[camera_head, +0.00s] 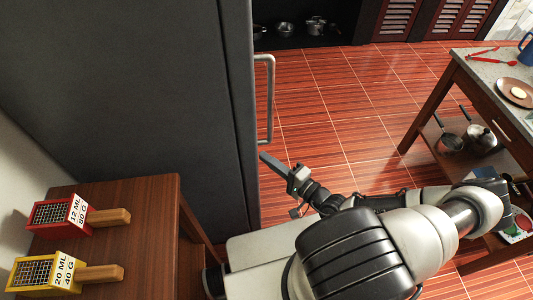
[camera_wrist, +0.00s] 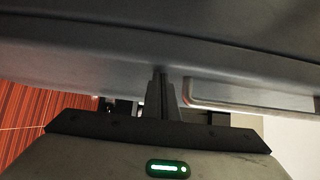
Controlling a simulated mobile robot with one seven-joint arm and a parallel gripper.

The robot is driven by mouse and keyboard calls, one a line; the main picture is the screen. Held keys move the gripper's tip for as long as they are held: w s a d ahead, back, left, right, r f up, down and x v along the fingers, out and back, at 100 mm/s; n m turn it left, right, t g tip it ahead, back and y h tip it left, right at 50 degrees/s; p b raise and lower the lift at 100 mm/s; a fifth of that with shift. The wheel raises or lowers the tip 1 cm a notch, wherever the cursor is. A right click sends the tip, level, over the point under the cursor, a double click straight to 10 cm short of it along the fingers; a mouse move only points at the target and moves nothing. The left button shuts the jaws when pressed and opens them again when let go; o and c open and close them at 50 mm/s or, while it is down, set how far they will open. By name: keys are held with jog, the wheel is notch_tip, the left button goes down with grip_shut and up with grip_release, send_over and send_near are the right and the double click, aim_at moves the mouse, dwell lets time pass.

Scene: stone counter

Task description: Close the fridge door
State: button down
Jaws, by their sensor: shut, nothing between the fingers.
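The fridge (camera_head: 120,80) is a tall dark grey body filling the left of the head view. Its door (camera_head: 238,100) shows as a narrow strip along the right edge, with a pale bar handle (camera_head: 269,100) on its front. I cannot tell how far the door stands open. My gripper (camera_head: 266,158) is shut and empty, close to the door's edge below the handle. In the wrist view the shut fingers (camera_wrist: 161,80) point at a grey surface (camera_wrist: 100,62) that spans the picture, very near or touching it; contact is unclear.
Red tiled floor (camera_head: 340,110) lies free between.

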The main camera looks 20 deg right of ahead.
jog(key=v, duration=1.5)
jog(key=shift+d+h+b, duration=0.3)
jog(key=shift+d+b, duration=0.15)
jog(key=shift+s+d, duration=0.1)
jog(key=shift+s, duration=0.1)
